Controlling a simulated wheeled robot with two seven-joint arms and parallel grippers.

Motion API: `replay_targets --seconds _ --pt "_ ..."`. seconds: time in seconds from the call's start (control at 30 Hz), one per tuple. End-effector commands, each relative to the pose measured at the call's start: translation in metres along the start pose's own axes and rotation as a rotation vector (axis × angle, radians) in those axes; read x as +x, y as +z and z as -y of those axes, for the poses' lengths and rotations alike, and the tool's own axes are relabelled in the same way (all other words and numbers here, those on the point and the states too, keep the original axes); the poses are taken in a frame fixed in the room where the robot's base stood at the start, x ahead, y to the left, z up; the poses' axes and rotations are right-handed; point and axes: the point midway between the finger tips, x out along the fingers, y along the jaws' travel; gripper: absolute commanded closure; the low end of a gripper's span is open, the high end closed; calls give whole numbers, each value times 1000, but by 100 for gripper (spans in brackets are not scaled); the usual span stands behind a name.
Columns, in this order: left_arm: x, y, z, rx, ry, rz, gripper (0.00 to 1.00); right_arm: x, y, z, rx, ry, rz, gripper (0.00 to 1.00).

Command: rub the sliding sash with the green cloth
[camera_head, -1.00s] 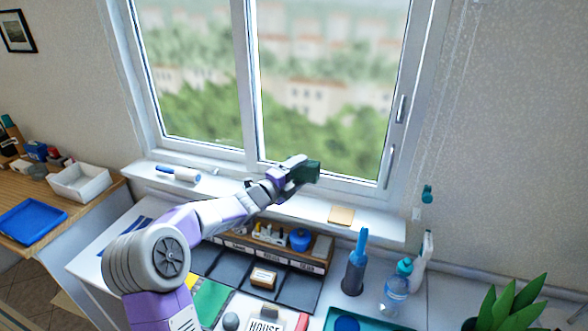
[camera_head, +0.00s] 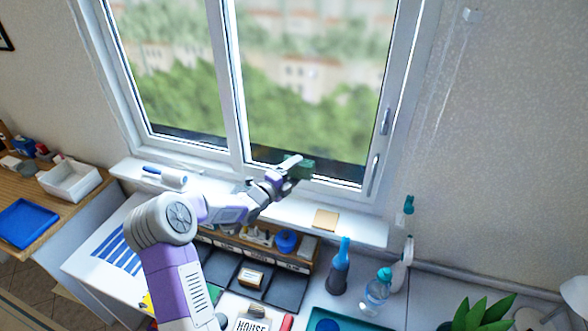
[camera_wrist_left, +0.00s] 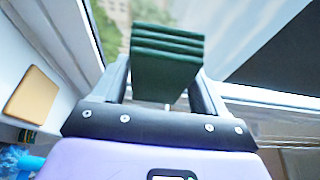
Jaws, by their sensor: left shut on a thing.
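My left gripper (camera_head: 284,174) is shut on the folded dark green cloth (camera_head: 303,169). In the left wrist view the cloth (camera_wrist_left: 167,62) is a thick folded pad between the two fingers. The sliding sash (camera_head: 315,75) is the right-hand pane of the window, with a white frame and handles at its right side. The cloth is in front of the lower part of this sash, near its bottom rail; I cannot tell whether it touches the glass. My right gripper is not in view.
A tan pad (camera_head: 326,220) lies on the white sill (camera_head: 365,232), and a white roller (camera_head: 165,176) lies at its left. A plant (camera_head: 480,312) is at lower right.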

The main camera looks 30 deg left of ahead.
Motion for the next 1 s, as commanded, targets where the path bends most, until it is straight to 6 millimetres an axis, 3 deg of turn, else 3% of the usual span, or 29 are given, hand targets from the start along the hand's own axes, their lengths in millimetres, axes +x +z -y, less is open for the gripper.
replay_targets --seconds 0.5,1.0 --pt "44 17 1 -1 -1 -1 52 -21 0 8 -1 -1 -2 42" --pt "47 19 0 0 0 -1 52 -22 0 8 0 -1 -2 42"
